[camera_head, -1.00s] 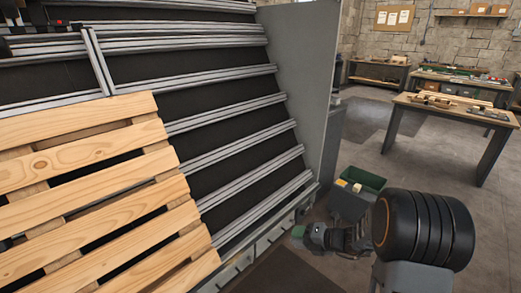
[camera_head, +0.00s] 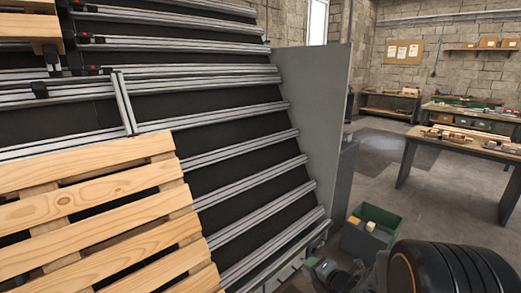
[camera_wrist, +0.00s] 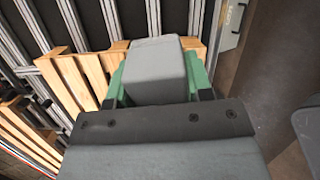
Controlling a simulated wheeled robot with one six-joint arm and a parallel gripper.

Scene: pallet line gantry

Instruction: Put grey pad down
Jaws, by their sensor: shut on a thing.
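The grey pad (camera_wrist: 155,62) shows in the wrist view as a rounded grey block between the green fingers of my gripper (camera_wrist: 157,80). My gripper is shut on it. In the head view my gripper (camera_head: 319,269) is low in the picture, right of the conveyor's front edge, with green at its end. The pad cannot be made out clearly there. In the wrist view the wooden pallet and the conveyor rails lie beyond the pad.
The wooden pallet (camera_head: 95,222) lies on the sloped roller line (camera_head: 235,165), left. A grey side panel (camera_head: 317,125) bounds the line. A green bin (camera_head: 388,216) holding grey and yellow pieces stands beyond my arm. A workbench (camera_head: 465,143) is at right, with open floor before it.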

